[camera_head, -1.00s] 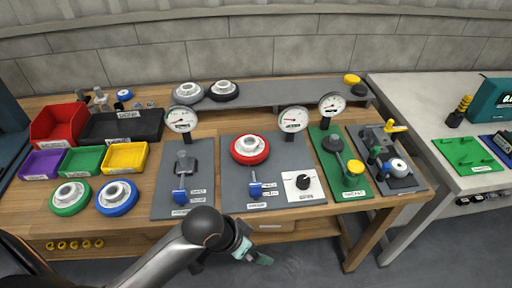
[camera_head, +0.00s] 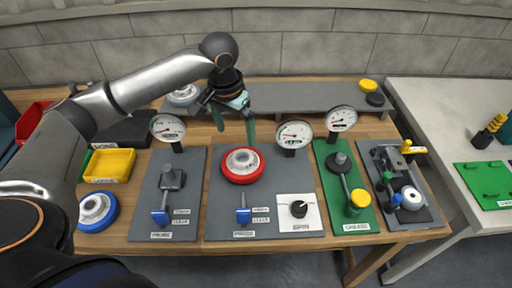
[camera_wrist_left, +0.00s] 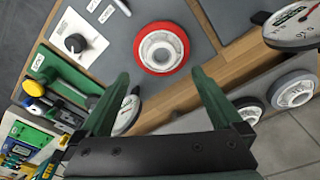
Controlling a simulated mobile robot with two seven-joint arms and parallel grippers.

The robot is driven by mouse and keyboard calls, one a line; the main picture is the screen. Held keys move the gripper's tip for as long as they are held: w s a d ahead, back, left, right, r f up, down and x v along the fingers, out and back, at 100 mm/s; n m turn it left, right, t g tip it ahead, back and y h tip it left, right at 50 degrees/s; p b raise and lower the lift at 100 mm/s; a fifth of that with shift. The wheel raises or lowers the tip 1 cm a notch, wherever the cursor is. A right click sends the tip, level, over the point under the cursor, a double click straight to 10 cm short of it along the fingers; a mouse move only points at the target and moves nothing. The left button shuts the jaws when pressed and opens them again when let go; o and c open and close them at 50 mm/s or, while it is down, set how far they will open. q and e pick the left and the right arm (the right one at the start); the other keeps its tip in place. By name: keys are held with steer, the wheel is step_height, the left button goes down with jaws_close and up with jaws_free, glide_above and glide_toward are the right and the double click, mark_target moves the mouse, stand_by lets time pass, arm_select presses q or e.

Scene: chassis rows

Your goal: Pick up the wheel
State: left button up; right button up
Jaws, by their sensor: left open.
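The red wheel (camera_head: 242,165) with its pale hub lies flat on the middle grey board. It also shows in the left wrist view (camera_wrist_left: 162,47), beyond the fingertips. A blue wheel (camera_head: 97,210) lies at the left front, partly covered by my arm. A grey wheel (camera_head: 183,95) lies on the raised shelf; it and a dark-rimmed wheel (camera_wrist_left: 250,108) show in the wrist view. My left gripper (camera_head: 234,124) is open and empty, fingers pointing down, above the back of the middle board and apart from the red wheel. My right gripper is not in view.
Dial gauges (camera_head: 294,135) stand close behind the red wheel, and another gauge (camera_head: 168,128) stands to the left. A blue-handled clamp (camera_head: 243,214) and a knob plate (camera_head: 298,210) are in front. The raised grey shelf (camera_head: 290,95) runs along the back.

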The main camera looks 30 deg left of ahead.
arm_select(q)
glide_toward(243, 159)
steer(key=f, duration=0.1)
steer(key=shift+w+f, duration=0.25)
steer(key=shift+f, duration=1.4)
steer(key=shift+w+f, duration=0.2)
steer(key=shift+f, duration=1.45)
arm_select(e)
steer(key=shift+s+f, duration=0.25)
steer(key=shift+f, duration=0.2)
arm_select(q)
steer(key=shift+r, duration=0.1)
jaws_close()
